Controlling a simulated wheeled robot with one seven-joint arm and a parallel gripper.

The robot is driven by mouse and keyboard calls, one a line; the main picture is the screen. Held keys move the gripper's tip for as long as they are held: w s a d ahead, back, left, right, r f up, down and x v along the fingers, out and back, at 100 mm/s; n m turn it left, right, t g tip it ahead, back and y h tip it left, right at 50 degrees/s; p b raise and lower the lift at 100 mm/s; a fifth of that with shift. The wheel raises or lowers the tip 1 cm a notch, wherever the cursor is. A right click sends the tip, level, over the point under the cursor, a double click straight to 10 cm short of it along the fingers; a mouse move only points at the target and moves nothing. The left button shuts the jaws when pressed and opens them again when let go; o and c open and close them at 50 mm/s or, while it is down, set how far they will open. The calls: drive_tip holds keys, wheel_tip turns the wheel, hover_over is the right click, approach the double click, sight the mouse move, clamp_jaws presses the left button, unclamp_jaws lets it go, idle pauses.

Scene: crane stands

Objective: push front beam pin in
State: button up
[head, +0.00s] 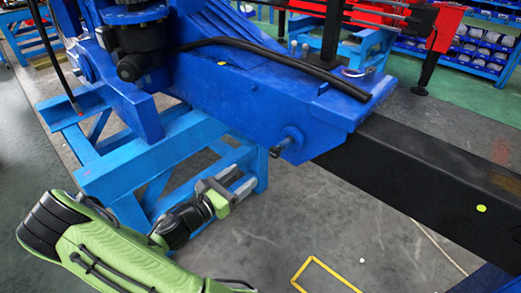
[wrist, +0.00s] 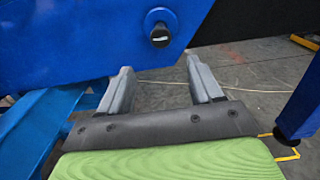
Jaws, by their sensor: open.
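The front beam pin (head: 287,142) is a grey metal pin with a dark round end. It sticks out of the side of the blue beam housing (head: 240,103), near the end where the black beam (head: 420,175) comes out. In the wrist view the pin (wrist: 160,34) shows end-on, above the fingers. My gripper (head: 246,184) is open and empty, below and left of the pin and apart from it. Its two grey fingers (wrist: 160,85) point toward the blue housing, with a clear gap between them.
A light blue stand (head: 170,165) is under the housing, close behind my gripper. A black hose (head: 270,55) lies on top of the housing. In the wrist view a dark blue post (wrist: 300,105) stands at the right. The grey floor with yellow tape (head: 325,270) is open at front right.

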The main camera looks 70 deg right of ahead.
sight(273, 154)
drive_tip(key=b+x, duration=0.1)
drive_tip(key=x, duration=1.3)
drive_tip(key=shift+s+d, duration=0.15)
drive_tip(key=shift+s, duration=0.05)
clamp_jaws()
